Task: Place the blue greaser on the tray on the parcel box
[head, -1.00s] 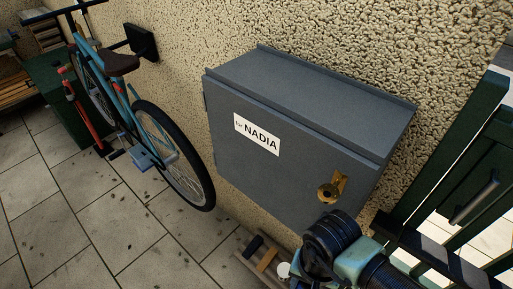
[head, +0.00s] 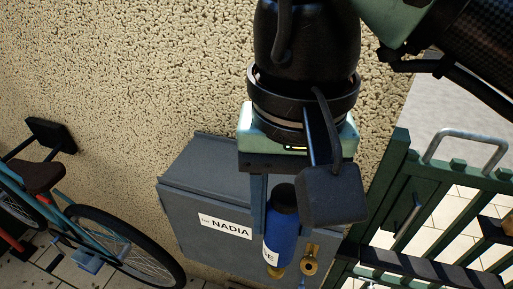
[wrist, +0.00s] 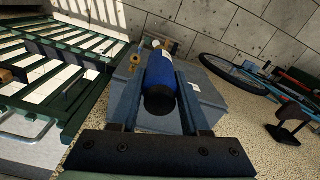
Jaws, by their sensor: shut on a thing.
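My gripper (head: 283,236) is shut on the blue greaser (head: 281,245), a blue cylinder with a dark end and a brass-coloured end. In the head view the brass end points down, and the greaser overlaps the front of the parcel box. The wrist view shows the greaser (wrist: 160,78) between the two fingers, dark end towards the camera. The parcel box (head: 185,208) is grey, fixed by the wall, labelled "NADIA". Its sloped top (head: 205,160) looks bare where visible; my wrist hides its right part. The box also shows in the wrist view (wrist: 208,100). I cannot make out the tray clearly.
A green gate (head: 400,215) with a metal handle stands to the right. A blue bicycle (head: 85,235) leans at the left. The rough wall (head: 150,70) rises behind the box.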

